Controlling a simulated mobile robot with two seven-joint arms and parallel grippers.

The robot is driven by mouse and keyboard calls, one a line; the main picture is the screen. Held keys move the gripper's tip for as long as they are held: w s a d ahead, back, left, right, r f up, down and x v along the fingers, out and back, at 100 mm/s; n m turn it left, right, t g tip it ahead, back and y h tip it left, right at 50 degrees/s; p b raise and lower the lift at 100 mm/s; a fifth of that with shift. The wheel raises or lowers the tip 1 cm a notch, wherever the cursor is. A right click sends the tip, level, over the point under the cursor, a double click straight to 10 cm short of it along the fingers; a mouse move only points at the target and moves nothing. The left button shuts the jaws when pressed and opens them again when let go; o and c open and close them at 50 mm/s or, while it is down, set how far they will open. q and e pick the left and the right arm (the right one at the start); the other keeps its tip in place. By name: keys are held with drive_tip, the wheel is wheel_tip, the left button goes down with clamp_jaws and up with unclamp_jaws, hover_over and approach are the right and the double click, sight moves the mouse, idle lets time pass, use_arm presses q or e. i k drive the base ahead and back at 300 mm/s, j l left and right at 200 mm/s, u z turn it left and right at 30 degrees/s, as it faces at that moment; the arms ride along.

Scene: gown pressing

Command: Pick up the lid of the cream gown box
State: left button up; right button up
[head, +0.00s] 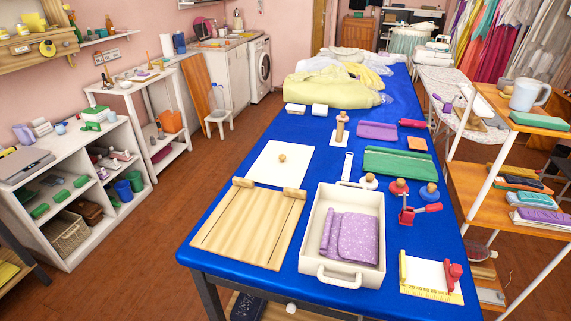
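The cream gown box (312,234) stands open on the blue-covered table (245,125), near its front edge. It has a handle at its near end and another at its far end. A folded purple speckled cloth (358,238) and a purple roll (330,230) lie inside. A flat off-white square panel with a round wooden knob, which looks like the lid (270,175), lies flat on the table, behind and left of the box and apart from it. Neither of my grippers is in view.
A wooden board (245,230) with end blocks lies left of the box, just in front of the lid. A wooden stamp (341,127), red knob (399,187) and green pad (398,161) stand behind. A ruler pad (430,278) lies right. Pale gowns (330,88) fill the far table.

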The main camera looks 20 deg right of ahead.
sight(281, 164)
drive_tip(key=i+j+u, duration=0.25)
drive_tip(key=j, duration=0.15)
drive_tip(key=i+j+u, duration=0.6)
drive_tip(key=u, duration=0.15)
drive_tip(key=i+j+u, duration=0.4)
drive_tip(key=i+j, duration=0.15)
drive_tip(key=i, duration=0.35)
drive_tip(key=i+j+z, duration=0.1)
drive_tip(key=i, duration=0.45)
drive_tip(key=i+z, duration=0.2)
drive_tip(key=z, duration=0.2)
drive_tip(key=i+z, duration=0.2)
drive_tip(key=z, duration=0.25)
drive_tip(key=i+z, duration=0.2)
drive_tip(key=z, duration=0.2)
drive_tip(key=i+l+z, duration=0.1)
drive_tip(key=i+z, duration=0.4)
drive_tip(key=z, duration=0.25)
drive_tip(key=i+z, duration=0.35)
drive_tip(key=i+j+z, duration=0.15)
drive_tip(key=i+z, duration=0.25)
drive_tip(key=i+j+z, duration=0.25)
drive_tip(key=i+z, duration=0.2)
